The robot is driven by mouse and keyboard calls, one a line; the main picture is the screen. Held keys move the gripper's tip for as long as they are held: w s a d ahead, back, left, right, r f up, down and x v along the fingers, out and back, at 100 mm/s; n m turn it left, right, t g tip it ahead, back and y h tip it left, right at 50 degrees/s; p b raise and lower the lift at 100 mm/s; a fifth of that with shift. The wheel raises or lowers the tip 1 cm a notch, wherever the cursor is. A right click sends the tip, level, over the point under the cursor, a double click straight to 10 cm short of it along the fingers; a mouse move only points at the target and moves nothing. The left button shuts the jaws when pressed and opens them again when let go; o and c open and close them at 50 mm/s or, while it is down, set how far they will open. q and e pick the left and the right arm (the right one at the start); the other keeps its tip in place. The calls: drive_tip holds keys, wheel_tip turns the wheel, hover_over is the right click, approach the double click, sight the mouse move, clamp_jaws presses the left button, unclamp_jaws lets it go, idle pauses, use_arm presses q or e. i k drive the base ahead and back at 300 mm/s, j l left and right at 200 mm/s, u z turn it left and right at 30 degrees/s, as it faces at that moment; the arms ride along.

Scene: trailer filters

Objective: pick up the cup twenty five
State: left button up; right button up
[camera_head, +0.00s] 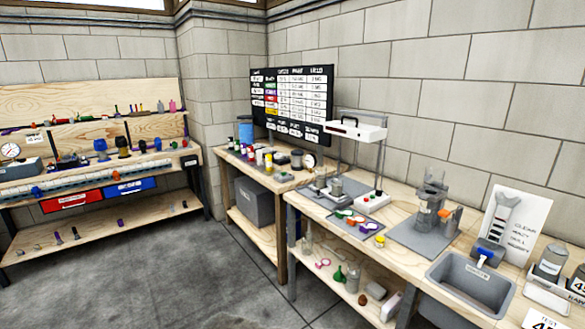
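No cup with a readable twenty five shows in the head view. At the right edge, a grey metal cup (551,262) stands upright in a white holder (546,294). A second grey cup (578,280) beside it is cut off by the frame edge, with a black-on-white number label that seems to read 45. Whether either is the cup twenty five I cannot tell. Neither of my grippers is in view.
A grey sink basin (472,283) is set in the right wooden bench, left of the cups. Shelves (95,215) line the left wall. The grey floor (200,275) is open.

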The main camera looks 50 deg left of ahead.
sight(379, 243)
drive_tip(key=j+u, duration=0.1)
drive_tip(key=j, duration=0.7)
drive_tip(key=i+j+u, duration=0.1)
drive_tip(key=j, duration=1.45)
drive_tip(key=i+j+u, duration=0.15)
drive_tip(key=j, duration=0.6)
